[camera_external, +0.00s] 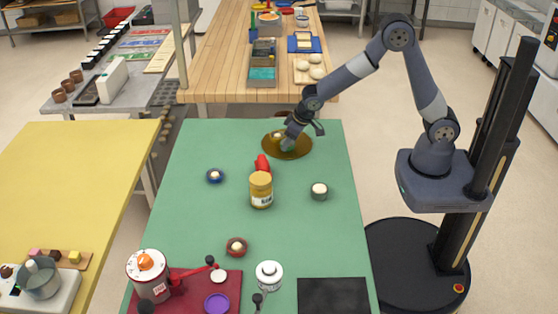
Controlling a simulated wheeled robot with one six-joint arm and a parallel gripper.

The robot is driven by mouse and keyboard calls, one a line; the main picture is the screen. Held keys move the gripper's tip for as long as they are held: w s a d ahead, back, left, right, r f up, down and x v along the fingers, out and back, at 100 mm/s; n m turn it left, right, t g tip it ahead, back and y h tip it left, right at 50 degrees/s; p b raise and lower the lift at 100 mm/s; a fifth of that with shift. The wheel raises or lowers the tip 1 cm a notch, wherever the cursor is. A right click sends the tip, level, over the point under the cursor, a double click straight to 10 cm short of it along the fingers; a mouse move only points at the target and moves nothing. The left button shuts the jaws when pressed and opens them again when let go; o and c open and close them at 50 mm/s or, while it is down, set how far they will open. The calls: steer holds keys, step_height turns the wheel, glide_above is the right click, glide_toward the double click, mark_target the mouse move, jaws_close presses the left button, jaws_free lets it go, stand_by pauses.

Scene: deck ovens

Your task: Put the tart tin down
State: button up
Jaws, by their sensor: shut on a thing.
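I cannot tell whether the tin touches the tray. A small pale item (277,135) shows beside the fingers, over the tray's left part.
A red board (190,300) and black mat (333,296) lie at the near end.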

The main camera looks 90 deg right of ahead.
steer(key=shift+f, duration=0.2)
steer(key=o, duration=1)
steer(key=shift+r, duration=0.1)
steer(key=shift+c, duration=0.2)
steer(key=shift+r, duration=0.45)
steer(key=v, duration=1.1)
steer(key=shift+s+r, duration=0.2)
steer(key=shift+s, duration=0.05)
steer(key=shift+o, duration=0.2)
